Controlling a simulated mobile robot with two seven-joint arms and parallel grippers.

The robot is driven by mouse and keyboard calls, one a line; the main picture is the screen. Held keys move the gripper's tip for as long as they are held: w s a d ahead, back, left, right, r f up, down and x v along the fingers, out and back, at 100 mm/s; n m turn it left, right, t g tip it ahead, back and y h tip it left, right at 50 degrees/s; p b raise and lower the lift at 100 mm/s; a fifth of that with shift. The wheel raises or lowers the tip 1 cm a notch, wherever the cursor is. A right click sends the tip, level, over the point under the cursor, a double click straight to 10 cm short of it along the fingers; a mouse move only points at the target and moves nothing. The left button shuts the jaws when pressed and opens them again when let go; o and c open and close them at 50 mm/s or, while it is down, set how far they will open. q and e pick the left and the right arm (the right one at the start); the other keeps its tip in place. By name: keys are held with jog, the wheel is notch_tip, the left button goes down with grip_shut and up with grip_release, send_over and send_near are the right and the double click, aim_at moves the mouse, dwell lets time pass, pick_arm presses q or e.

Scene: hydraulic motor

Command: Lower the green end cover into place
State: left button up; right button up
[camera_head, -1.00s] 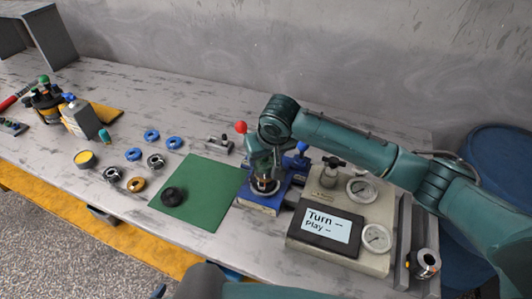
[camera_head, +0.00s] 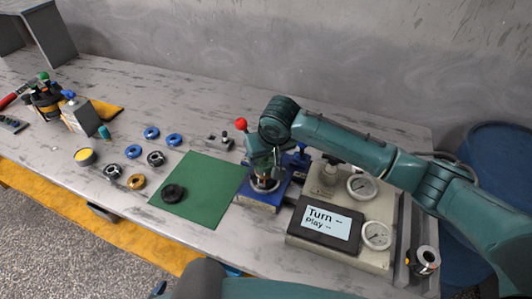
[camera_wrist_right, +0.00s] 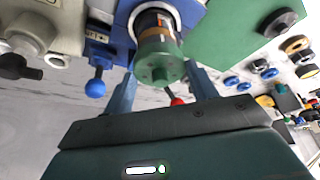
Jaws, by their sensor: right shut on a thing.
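The green end cover (camera_wrist_right: 158,65) shows in the right wrist view as a round green cap with small holes. It sits between the two fingers of my right gripper (camera_wrist_right: 160,72), which is shut on it. Just beyond it are the dark and silvery round motor parts (camera_wrist_right: 156,24), in line with the cover; I cannot tell whether they touch. In the head view my right gripper (camera_head: 265,172) points down over the blue fixture (camera_head: 258,199), and the cover is mostly hidden there. My left gripper is not in view.
A red-knobbed lever (camera_head: 241,124) stands beside the gripper. The gauge panel (camera_head: 340,258) with a screen is close on the right. A green mat (camera_head: 205,206) with a black ring (camera_head: 173,193) lies left. Loose blue rings (camera_head: 152,133) and other parts lie farther left.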

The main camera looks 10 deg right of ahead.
jog(key=o, duration=1.3)
jog(key=shift+c, duration=0.2)
jog(key=shift+o, duration=0.5)
jog(key=shift+o, duration=1.4)
jog(key=shift+r, duration=2.75)
